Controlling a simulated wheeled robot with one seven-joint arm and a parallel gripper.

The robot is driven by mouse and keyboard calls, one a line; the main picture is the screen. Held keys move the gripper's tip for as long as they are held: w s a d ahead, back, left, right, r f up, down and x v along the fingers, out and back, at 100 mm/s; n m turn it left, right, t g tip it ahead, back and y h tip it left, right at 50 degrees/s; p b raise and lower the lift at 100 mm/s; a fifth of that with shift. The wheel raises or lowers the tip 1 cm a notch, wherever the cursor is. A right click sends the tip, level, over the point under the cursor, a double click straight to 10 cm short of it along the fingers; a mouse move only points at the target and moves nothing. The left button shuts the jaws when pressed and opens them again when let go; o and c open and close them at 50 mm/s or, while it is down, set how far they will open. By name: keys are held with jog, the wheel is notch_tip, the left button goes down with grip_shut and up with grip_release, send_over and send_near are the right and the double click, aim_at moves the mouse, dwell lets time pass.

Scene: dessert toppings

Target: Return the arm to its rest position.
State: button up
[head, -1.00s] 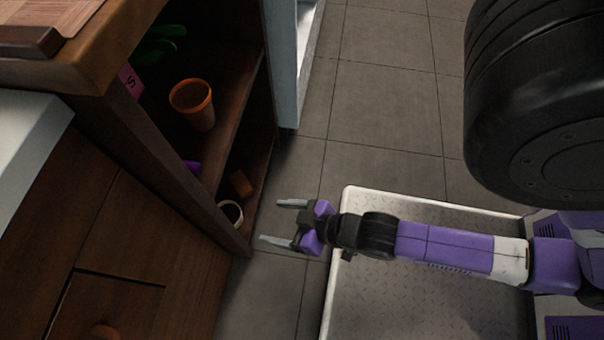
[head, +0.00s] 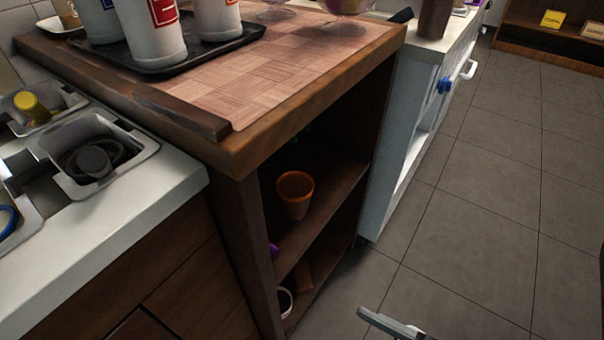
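Only a grey fingertip of my gripper (head: 388,322) shows, at the bottom edge of the head view, over the tiled floor. It is to the right of the open wooden shelf unit and apart from it. The other finger, the rest of the gripper and my arm are out of frame. No object shows at the visible fingertip.
The shelf unit (head: 247,212) holds an orange pot (head: 295,194). Its wooden top bears a black tray (head: 222,50) with several bottles. A white counter (head: 160,195) with metal containers is at left. A white cabinet (head: 388,190) stands behind. Grey floor (head: 480,235) at right is clear.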

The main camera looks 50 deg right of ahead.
notch_tip(320, 180, up, 31)
jog(key=p, duration=3)
jog(key=shift+r+p, duration=0.15)
jog(key=shift+p, duration=0.15)
